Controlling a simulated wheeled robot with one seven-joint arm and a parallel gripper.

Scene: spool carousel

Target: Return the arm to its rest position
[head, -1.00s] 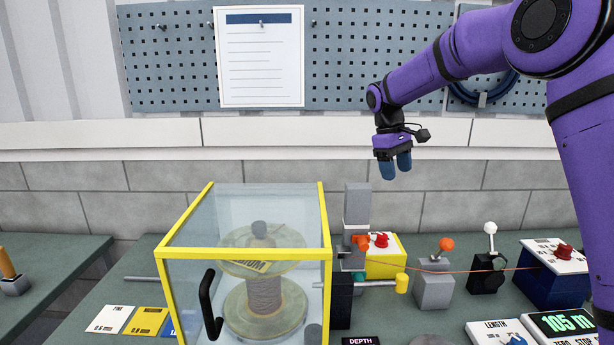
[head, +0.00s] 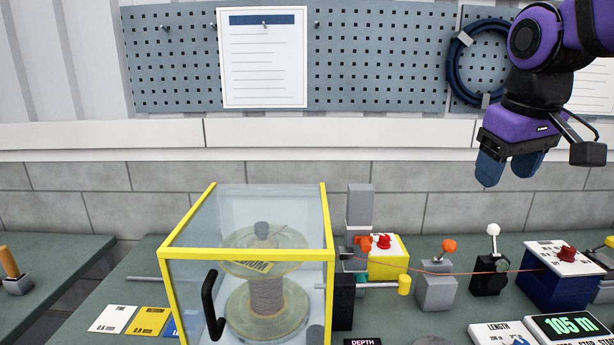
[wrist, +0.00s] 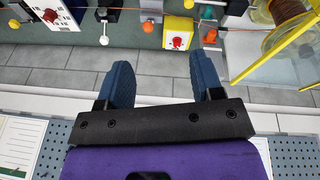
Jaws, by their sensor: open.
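My gripper (head: 507,170) is at the upper right of the head view, on my purple arm. It is raised in front of the wall and pegboard, above the bench. In the wrist view my gripper (wrist: 160,84) shows two blue fingers spread apart with nothing between them. It touches nothing that I can see.
The yellow-framed clear guard box (head: 247,254) encloses a spool (head: 265,295). Right of it stand a yellow box with a red button (head: 384,262), an orange-knobbed lever (head: 447,246), a white-knobbed lever (head: 493,231) and a blue box (head: 556,285). The air left of my gripper is clear.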

